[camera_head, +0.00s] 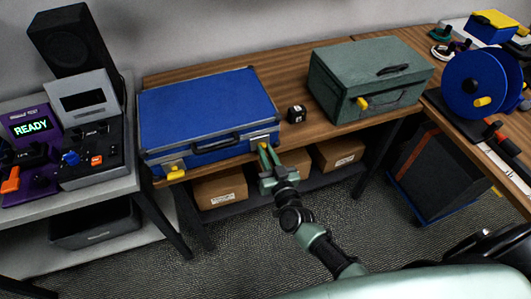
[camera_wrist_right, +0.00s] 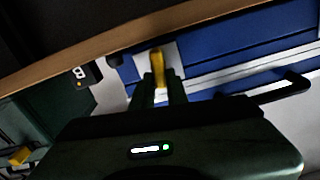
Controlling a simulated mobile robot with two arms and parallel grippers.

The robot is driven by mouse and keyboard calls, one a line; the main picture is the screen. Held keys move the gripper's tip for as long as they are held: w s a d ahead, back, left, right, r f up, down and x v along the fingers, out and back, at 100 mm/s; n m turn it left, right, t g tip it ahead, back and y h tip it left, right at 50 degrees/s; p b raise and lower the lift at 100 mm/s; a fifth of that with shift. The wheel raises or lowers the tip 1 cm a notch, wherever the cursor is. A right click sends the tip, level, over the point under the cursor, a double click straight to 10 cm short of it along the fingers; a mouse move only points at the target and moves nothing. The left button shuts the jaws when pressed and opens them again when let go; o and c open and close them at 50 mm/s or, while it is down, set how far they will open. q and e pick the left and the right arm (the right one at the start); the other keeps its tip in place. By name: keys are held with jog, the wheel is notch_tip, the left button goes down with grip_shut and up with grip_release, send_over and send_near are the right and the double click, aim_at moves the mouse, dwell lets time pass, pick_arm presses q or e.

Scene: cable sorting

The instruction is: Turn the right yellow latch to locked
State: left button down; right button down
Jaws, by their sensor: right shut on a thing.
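The blue case (camera_head: 205,108) lies shut on the wooden bench, with a black handle on its front. Its left yellow latch (camera_head: 175,173) sits at the front left corner. The right yellow latch (camera_wrist_right: 157,62) shows in the right wrist view as an upright lever on a pale plate. My right gripper (camera_head: 264,149) is at the case's front right and is shut on this latch. Its fingers (camera_wrist_right: 160,85) stand on both sides of the lever and hide its lower part. My left gripper is not in view.
A small black block (camera_head: 296,114) stands just right of the case. A green case (camera_head: 340,75) with a yellow latch is further right. Cardboard boxes (camera_head: 220,189) sit on the shelf below. A device table (camera_head: 130,160) adjoins at left.

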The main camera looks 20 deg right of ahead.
jog(key=m, duration=0.2)
jog(key=m+b, duration=0.1)
jog(key=m, duration=0.2)
jog(key=m+b, duration=0.1)
jog(key=m, duration=0.2)
jog(key=shift+d+f, duration=0.35)
jog(key=shift+d, duration=0.05)
jog(key=shift+d+f+m+b, duration=0.15)
jog(key=shift+m+b, duration=0.6)
jog(key=shift+m, duration=1.25)
jog(key=shift+f+m+b, duration=0.15)
jog(key=shift+m+b, duration=0.55)
jog(key=shift+m, duration=1.3)
jog(key=c, duration=1.4)
grip_release()
jog(key=s+b, duration=0.1)
jog(key=s, duration=0.6)
jog(key=shift+s+d, duration=0.15)
jog(key=shift+s, duration=0.25)
